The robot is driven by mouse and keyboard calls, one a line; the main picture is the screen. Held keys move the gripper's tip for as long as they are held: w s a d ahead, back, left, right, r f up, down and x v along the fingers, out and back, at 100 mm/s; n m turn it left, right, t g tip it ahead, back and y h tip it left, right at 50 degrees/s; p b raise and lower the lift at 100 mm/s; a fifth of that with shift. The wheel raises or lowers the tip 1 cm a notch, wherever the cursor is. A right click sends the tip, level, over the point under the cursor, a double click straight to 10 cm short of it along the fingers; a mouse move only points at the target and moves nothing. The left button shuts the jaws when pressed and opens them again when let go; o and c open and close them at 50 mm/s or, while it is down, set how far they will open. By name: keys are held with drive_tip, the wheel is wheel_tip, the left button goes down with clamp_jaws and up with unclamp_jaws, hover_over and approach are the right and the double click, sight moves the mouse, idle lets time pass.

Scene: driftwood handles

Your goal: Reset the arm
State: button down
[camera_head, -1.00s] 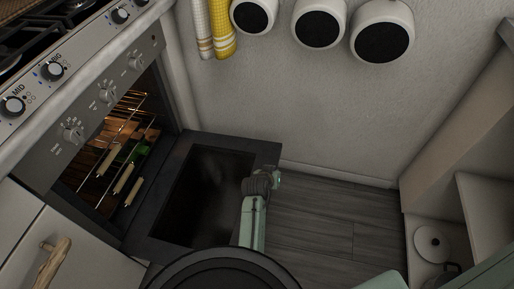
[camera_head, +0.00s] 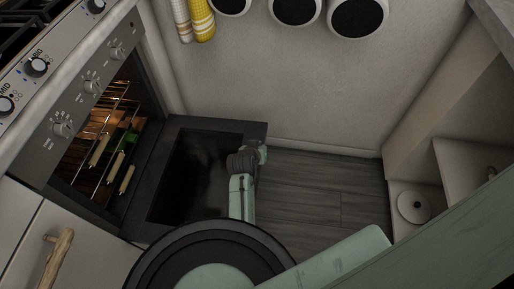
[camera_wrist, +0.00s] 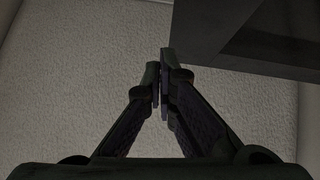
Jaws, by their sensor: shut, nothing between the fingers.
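My arm (camera_head: 243,195) reaches forward in the head view, beside the right edge of the lowered oven door. Its end joint sits over that edge, and my gripper is hidden there. In the wrist view my gripper (camera_wrist: 161,82) is shut, with its fingertips together and nothing between them. It faces a pale textured surface, with a dark flat slab at the upper right. The oven door (camera_head: 188,185) lies open and level.
Inside the lit oven are wire racks with pale handles (camera_head: 126,180). A cupboard with a wooden handle (camera_head: 58,258) stands at the lower left. Pale shelves (camera_head: 466,172) with a round white lid (camera_head: 413,205) stand at the right. Bare wooden floor (camera_head: 318,198) lies between.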

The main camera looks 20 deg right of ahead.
drive_tip(key=v, duration=0.5)
drive_tip(key=shift+s+r, duration=0.3)
drive_tip(key=shift+s, duration=0.05)
